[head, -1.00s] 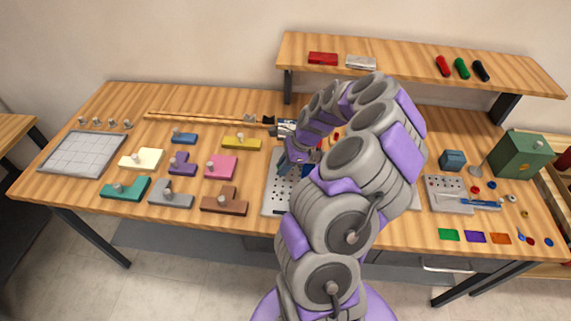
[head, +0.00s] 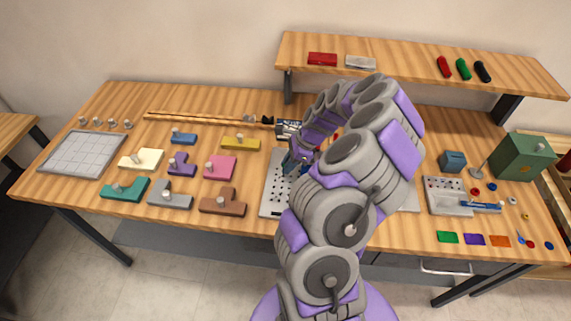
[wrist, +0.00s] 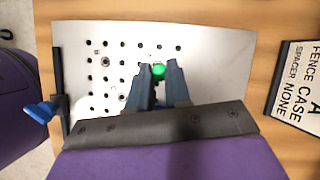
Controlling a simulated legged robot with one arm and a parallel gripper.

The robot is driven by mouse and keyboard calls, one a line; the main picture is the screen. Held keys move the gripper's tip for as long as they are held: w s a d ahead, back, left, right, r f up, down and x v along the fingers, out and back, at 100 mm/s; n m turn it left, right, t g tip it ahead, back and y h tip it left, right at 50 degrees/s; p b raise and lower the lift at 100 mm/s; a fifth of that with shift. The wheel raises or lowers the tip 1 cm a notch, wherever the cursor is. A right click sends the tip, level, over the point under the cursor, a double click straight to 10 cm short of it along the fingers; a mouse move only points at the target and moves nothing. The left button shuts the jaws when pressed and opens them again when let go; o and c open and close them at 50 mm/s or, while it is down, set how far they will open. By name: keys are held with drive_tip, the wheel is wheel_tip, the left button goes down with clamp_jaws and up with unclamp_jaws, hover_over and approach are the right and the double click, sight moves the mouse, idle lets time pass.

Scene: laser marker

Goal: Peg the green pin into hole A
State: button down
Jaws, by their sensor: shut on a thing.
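The green pin (wrist: 158,70) shows as a small bright green round top between my gripper's fingertips in the wrist view. My gripper (wrist: 159,73) is shut on it, over the white perforated plate (wrist: 215,45). Rows of dark holes lie to the left of the pin and around it. Whether the pin's lower end touches the plate or sits in a hole cannot be seen. Hole A cannot be told from the other holes. In the head view the plate (head: 273,200) is partly behind my arm, and the pin is hidden there.
A sign (wrist: 298,85) reading "FENCE CASE A SPACER NONE" lies right of the plate in the wrist view. A blue-handled clamp (wrist: 42,110) is at its left edge. Several coloured blocks, such as the pink one (head: 220,167), lie left of the plate. A shelf (head: 420,62) stands behind.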

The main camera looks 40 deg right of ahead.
drive_tip(key=shift+d+f, duration=0.15)
drive_tip(key=shift+d, duration=0.4)
drive_tip(key=shift+a+r+p, duration=0.15)
drive_tip(key=shift+a+p, duration=0.15)
drive_tip(key=shift+a, duration=0.55)
drive_tip(key=shift+a+r+p, duration=0.15)
drive_tip(key=shift+a+p, duration=0.1)
drive_tip(key=shift+a, duration=0.6)
drive_tip(key=shift+d+f, duration=0.25)
drive_tip(key=shift+d, duration=0.65)
drive_tip(key=shift+a+r, duration=0.2)
drive_tip(key=shift+a, duration=0.75)
drive_tip(key=shift+d+f+p, duration=0.15)
drive_tip(key=shift+d+p, duration=0.5)
drive_tip(key=shift+d, duration=0.45)
drive_tip(key=shift+a, duration=0.55)
drive_tip(key=shift+d, duration=0.1)
